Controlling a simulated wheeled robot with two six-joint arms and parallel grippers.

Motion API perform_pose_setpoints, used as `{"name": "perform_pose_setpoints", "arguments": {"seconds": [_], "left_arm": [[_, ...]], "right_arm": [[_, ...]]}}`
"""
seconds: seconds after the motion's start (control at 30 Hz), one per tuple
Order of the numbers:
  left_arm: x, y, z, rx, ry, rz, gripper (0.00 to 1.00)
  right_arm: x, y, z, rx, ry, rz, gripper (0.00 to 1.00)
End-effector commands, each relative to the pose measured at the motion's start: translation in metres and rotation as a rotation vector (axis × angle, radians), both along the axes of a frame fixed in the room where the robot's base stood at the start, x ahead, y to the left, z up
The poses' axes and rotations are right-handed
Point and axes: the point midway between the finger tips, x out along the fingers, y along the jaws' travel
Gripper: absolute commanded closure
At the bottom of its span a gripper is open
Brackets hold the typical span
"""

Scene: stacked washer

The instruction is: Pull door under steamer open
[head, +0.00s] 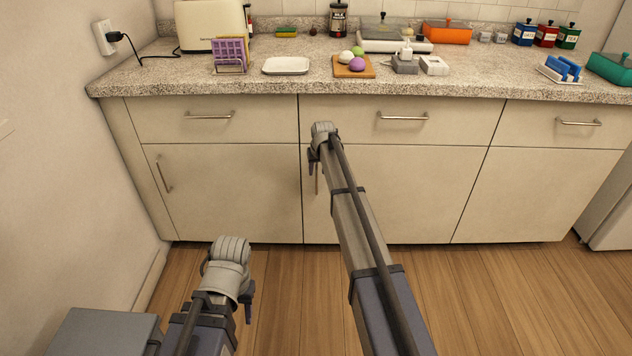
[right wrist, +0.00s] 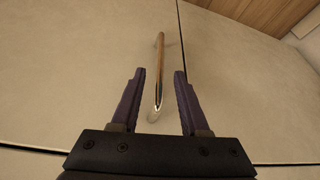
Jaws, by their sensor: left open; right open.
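The middle lower door (head: 400,195) is shut, flush with its neighbours. Its upright bar handle (head: 317,186) is near its left edge, mostly behind my right arm. My right gripper (head: 313,160) is at this handle, partly hidden by its own wrist. In the right wrist view, the handle (right wrist: 159,75) lies between the two open fingers of my right gripper (right wrist: 159,85), with a gap on either side. A grey lidded appliance, likely the steamer (head: 393,32), stands on the counter above this door. My left gripper (head: 247,300) is open and empty, low over the floor.
Drawers with bar handles run above the doors; all are shut. A left door (head: 230,195) with its handle at far left is shut too. The counter (head: 470,85) holds a toaster (head: 213,25), a tray and several other items. The wooden floor (head: 500,300) before the cabinets is clear.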

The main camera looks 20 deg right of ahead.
Motion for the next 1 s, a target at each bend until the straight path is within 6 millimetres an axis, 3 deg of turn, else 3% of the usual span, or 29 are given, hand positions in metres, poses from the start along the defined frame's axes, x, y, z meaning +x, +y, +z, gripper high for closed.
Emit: {"name": "perform_pose_setpoints", "arguments": {"seconds": [0.03, 0.33, 0.73, 1.0], "left_arm": [[0.0, 0.0, -0.012, 0.001, 0.0, 0.0, 0.5], [0.001, 0.0, -0.047, 0.002, -0.001, -0.005, 0.5], [0.001, 0.0, -0.052, 0.0, -0.001, -0.007, 0.5], [0.001, 0.0, -0.052, 0.0, -0.001, -0.007, 0.5]], "right_arm": [[0.004, 0.0, -0.012, 0.0, 0.0, 0.0, 0.55], [0.018, -0.001, -0.048, 0.0, 0.0, 0.0, 0.55], [0.021, -0.001, -0.052, 0.0, 0.0, 0.0, 0.55], [0.021, -0.001, -0.052, 0.0, 0.0, 0.0, 0.84]]}}
